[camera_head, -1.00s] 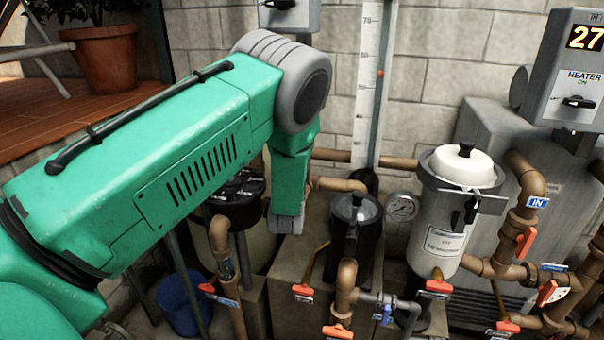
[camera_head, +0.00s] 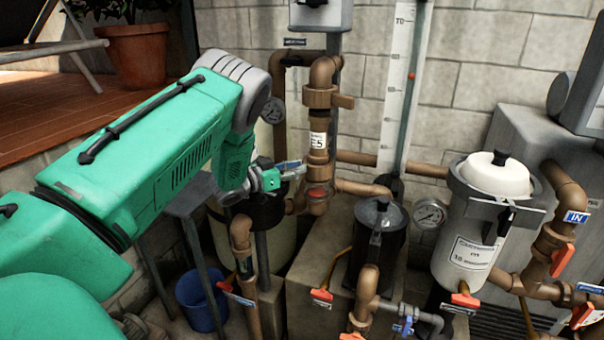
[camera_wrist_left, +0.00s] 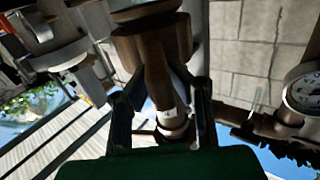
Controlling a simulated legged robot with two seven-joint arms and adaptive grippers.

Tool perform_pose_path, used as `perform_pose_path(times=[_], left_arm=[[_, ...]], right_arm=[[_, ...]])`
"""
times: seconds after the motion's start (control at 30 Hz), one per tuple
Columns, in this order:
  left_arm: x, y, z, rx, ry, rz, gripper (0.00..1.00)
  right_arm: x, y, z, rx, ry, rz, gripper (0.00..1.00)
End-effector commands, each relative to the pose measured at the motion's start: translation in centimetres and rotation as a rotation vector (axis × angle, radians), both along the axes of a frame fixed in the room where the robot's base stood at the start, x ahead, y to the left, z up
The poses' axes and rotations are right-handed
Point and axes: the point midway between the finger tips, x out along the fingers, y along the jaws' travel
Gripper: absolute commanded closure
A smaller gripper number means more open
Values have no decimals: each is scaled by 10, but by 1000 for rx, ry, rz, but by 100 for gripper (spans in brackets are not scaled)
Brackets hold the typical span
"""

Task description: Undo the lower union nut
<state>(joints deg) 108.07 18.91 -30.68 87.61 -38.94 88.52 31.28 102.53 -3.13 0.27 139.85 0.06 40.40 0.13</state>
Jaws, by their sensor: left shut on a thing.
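The lower union nut (camera_head: 318,175) is a brown collar on the upright pipe, below a white label (camera_head: 318,141) and above a reddish ring (camera_head: 318,193). My left gripper (camera_head: 300,169) reaches it from the left with its fingertips at the collar and is shut on it. In the left wrist view the two dark fingers of my left gripper (camera_wrist_left: 162,115) stand on either side of brown pipework (camera_wrist_left: 155,70). Shadow there hides the exact contact. My right gripper is in neither view.
A black-lidded pot (camera_head: 378,235), a gauge (camera_head: 430,213) and a white-lidded filter (camera_head: 485,215) stand to the right. An upper brown fitting (camera_head: 320,97) and valve are above the nut. A blue bucket (camera_head: 202,303) is on the floor at left.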

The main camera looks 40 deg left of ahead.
Motion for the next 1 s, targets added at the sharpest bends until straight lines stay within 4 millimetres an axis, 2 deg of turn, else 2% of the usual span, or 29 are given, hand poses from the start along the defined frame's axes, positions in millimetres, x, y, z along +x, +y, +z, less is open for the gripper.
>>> perform_pose_path(times=[0.03,0.4,0.87,0.9,0.93,0.97,1.0], left_arm=[[6,4,15,3,-39,-27,100],[9,10,16,1,-40,-152,100],[10,11,16,-2,-41,-166,100],[10,11,16,-2,-41,-166,83],[10,11,16,-1,-40,-166,72],[10,11,15,-2,-39,-167,66],[10,11,14,-3,-36,-167,66]], right_arm=[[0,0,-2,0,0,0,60],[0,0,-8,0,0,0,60],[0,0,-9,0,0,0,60],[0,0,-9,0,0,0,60],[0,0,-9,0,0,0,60],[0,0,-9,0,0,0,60],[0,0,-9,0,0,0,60]])
